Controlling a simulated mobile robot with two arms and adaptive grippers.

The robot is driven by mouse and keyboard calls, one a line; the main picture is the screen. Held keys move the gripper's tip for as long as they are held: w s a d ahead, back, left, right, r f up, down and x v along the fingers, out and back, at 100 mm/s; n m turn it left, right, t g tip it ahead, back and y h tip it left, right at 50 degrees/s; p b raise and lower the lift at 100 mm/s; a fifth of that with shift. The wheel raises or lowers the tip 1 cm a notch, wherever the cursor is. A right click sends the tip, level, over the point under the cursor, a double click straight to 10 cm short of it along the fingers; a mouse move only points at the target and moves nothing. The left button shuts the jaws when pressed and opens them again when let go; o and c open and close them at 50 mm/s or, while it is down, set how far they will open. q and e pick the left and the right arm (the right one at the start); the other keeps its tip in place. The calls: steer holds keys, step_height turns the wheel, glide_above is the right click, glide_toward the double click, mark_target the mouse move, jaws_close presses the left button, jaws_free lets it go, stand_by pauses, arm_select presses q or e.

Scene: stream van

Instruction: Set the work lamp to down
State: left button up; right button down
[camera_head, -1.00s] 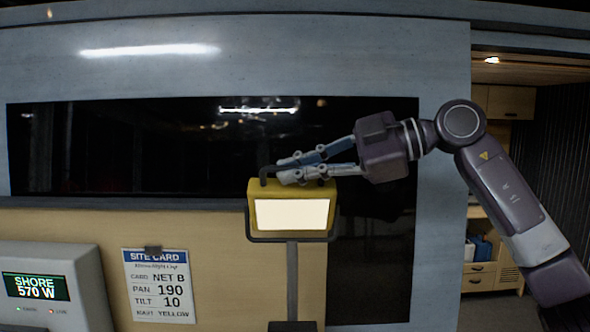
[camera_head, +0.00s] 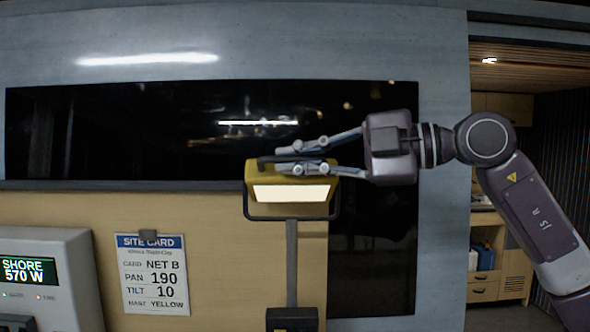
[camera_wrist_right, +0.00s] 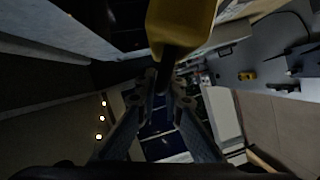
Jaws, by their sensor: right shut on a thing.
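The yellow work lamp (camera_head: 292,172) sits on a grey post in the head view, its lit panel (camera_head: 291,193) facing me and tilted downward. A dark handle (camera_head: 270,160) shows on its top. My right gripper (camera_head: 287,160) reaches in from the right and is shut on the lamp's handle. In the right wrist view the yellow housing (camera_wrist_right: 180,25) is at the top, with the dark handle (camera_wrist_right: 168,65) between the fingers of the gripper (camera_wrist_right: 168,82). The handle is partly hidden by the fingers. My left gripper is not in view.
A dark window (camera_head: 130,135) lies behind the lamp. A site card (camera_head: 152,275) reading PAN 190, TILT 10 hangs on the tan panel, with a grey display box (camera_head: 65,265) at its left. A dark base (camera_head: 292,318) sits below the post. Shelving (camera_head: 490,255) stands at the right.

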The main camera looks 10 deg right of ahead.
steer(key=shift+s+f, duration=0.15)
steer(key=shift+f, duration=0.1)
steer(key=shift+a, duration=0.1)
steer(key=c, duration=2)
jaws_free()
steer(key=shift+c, duration=0.2)
steer(key=v, duration=1.2)
steer(key=shift+f, duration=0.1)
